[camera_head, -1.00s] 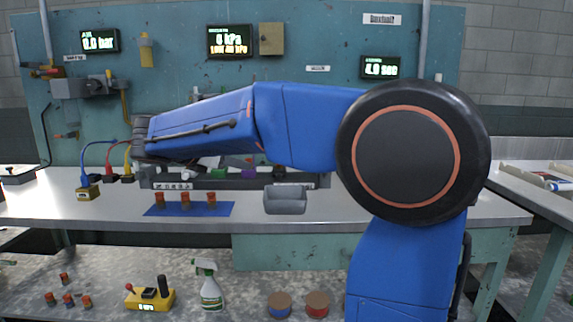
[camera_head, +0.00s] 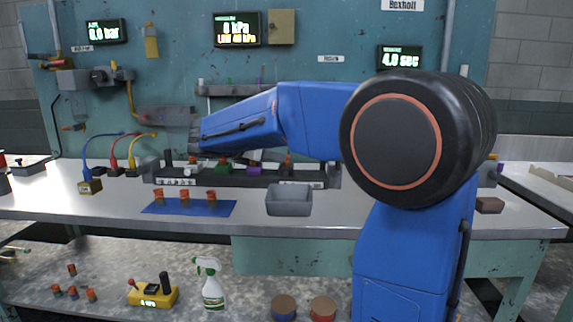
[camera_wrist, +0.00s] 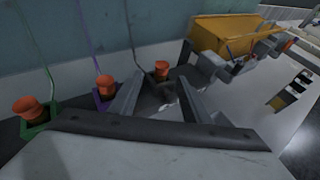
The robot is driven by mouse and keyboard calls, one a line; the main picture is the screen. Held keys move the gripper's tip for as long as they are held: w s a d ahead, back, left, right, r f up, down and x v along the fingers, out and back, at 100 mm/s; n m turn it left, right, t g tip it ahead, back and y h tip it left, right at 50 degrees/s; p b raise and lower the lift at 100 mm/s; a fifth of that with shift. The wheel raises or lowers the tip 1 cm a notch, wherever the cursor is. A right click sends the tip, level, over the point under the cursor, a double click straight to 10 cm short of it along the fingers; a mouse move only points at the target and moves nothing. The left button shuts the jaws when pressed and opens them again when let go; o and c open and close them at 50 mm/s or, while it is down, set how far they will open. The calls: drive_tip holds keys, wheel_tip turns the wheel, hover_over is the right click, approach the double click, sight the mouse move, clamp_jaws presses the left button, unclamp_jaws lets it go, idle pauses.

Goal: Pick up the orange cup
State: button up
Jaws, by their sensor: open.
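In the wrist view, an orange cup-shaped piece (camera_wrist: 162,70) stands in a dark holder, between and beyond the two fingers. Two similar orange pieces stand to the left, one in a purple holder (camera_wrist: 104,86) and one in a green holder (camera_wrist: 30,108). My gripper (camera_wrist: 160,82) is open, its grey fingers apart with no visible contact on any piece. In the head view, the row's green holder (camera_head: 222,167) and purple holder (camera_head: 254,168) show on the bench. I cannot tell which orange piece the task means.
Three orange-topped pieces (camera_head: 185,196) stand on a blue mat (camera_head: 225,208). A grey bin (camera_head: 289,201) is right of the mat. Cables and a dark rail (camera_head: 300,179) lie behind.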

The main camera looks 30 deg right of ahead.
sight(286, 163)
drive_tip(key=shift+x, duration=4.25)
drive_tip(key=shift+s+r, duration=0.1)
clamp_jaws()
drive_tip(key=shift+r, duration=0.1)
